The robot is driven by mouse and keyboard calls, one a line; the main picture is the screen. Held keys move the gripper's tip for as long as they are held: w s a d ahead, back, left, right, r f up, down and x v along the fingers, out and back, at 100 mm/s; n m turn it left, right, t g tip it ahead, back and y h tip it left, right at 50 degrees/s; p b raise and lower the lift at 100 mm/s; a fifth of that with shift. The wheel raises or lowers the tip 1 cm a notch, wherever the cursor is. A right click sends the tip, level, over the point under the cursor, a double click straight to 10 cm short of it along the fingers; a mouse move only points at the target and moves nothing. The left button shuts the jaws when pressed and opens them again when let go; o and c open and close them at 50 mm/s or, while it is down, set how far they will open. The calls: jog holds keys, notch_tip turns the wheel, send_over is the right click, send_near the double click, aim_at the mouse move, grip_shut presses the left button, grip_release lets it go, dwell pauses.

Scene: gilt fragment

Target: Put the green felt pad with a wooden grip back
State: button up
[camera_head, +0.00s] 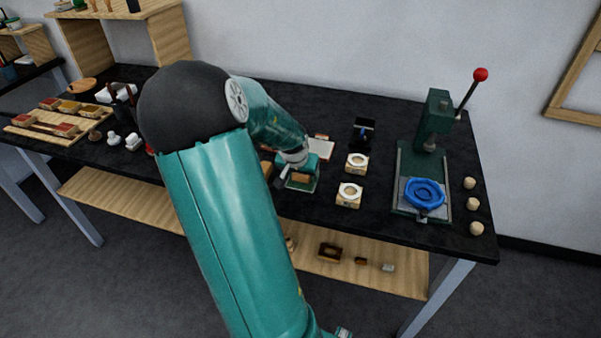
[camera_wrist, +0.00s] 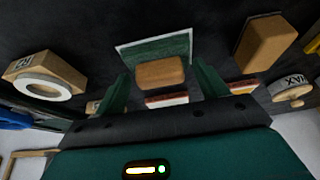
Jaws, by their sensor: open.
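The green felt pad (camera_wrist: 155,48) lies flat on the dark table, with its wooden grip (camera_wrist: 160,73) on top. In the head view the pad (camera_head: 302,187) shows beneath my gripper, partly hidden by it. My gripper (camera_wrist: 161,76) is open. In the wrist view its two green fingers stand one on each side of the wooden grip, with a gap on both sides. In the head view my gripper (camera_head: 298,173) is right over the pad.
Two wooden blocks with white rings (camera_head: 357,162) (camera_head: 349,194) stand to the right. A green lever press (camera_head: 437,120) with a blue ring (camera_head: 424,193) is farther right. A wooden block (camera_wrist: 265,42) lies near the pad. A wooden tray (camera_head: 30,134) is at far left.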

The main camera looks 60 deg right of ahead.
jog(key=shift+r, duration=0.15)
jog(key=shift+r, duration=0.25)
jog(key=v, duration=1.1)
jog(key=shift+a+r, duration=0.2)
jog(key=shift+r, duration=0.05)
